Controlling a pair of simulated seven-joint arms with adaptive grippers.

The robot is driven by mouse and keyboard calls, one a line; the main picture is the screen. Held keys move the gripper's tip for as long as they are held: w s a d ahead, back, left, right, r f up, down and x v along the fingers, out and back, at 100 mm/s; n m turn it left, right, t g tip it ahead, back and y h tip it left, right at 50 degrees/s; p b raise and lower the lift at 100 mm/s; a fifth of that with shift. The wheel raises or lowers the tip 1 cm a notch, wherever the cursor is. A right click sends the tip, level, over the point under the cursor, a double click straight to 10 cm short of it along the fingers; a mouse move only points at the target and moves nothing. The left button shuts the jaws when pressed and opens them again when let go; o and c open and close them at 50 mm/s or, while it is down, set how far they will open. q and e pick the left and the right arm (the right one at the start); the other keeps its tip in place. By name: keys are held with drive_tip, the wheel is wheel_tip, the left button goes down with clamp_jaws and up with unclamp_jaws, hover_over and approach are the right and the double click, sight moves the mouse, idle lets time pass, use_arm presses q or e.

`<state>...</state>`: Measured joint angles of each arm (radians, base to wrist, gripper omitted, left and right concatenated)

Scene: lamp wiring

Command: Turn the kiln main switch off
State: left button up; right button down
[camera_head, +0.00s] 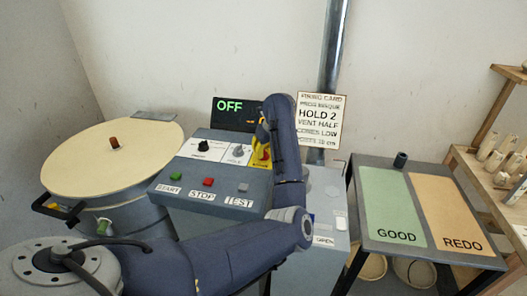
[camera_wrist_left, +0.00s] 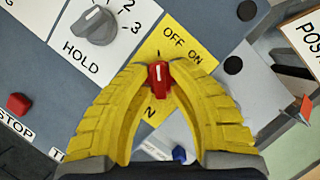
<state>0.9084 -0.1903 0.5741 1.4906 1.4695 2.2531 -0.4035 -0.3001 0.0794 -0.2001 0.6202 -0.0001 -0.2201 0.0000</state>
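The kiln main switch is a red knob (camera_wrist_left: 160,76) on a yellow plate (camera_wrist_left: 172,42) marked OFF and ON. Its white mark points up in the left wrist view, toward the tick on the OFF side. My left gripper (camera_wrist_left: 159,70) has its yellow fingertips on both sides of the knob, apparently touching it. In the head view, my left gripper (camera_head: 262,148) is at the right part of the control panel (camera_head: 222,182), where my arm hides most of the switch. A dark display (camera_head: 235,114) behind the panel reads OFF in green. My right gripper is not in view.
A grey selector knob (camera_wrist_left: 95,26) marked HOLD is beside the yellow plate. START, STOP (camera_head: 208,182) and TEST buttons line the panel front. The round kiln lid (camera_head: 110,160) is left; a GOOD/REDO table (camera_head: 462,260) is right. A firing card (camera_head: 320,120) stands behind.

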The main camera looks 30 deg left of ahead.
use_arm(q)
drive_tip(key=shift+o, duration=1.3)
drive_tip(key=shift+a+f, duration=0.1)
drive_tip(key=v, duration=1.2)
